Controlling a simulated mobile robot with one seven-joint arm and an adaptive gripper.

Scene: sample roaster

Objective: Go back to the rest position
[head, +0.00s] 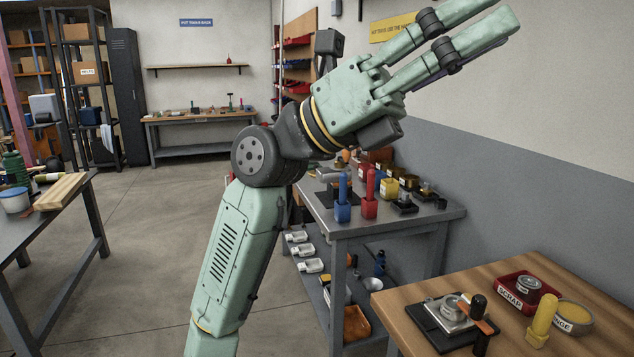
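My arm rises from the bottom of the head view, and my gripper (490,18) points up and to the right, high in front of the right wall. Its two pale green fingers with black joints stand apart, with a clear gap between them. The upper finger's tip is cut off by the top edge of the picture. I see nothing held between the fingers. The gripper appears well above the benches and touches nothing that I can see.
A grey metal bench (337,221) with blue and red handled tools stands behind my arm. A wooden table (404,333) at lower right holds a black-based device, a red SCRAP tray (511,297) and a yellow-handled tool. Another bench (32,226) is at left. The floor (150,230) between is clear.

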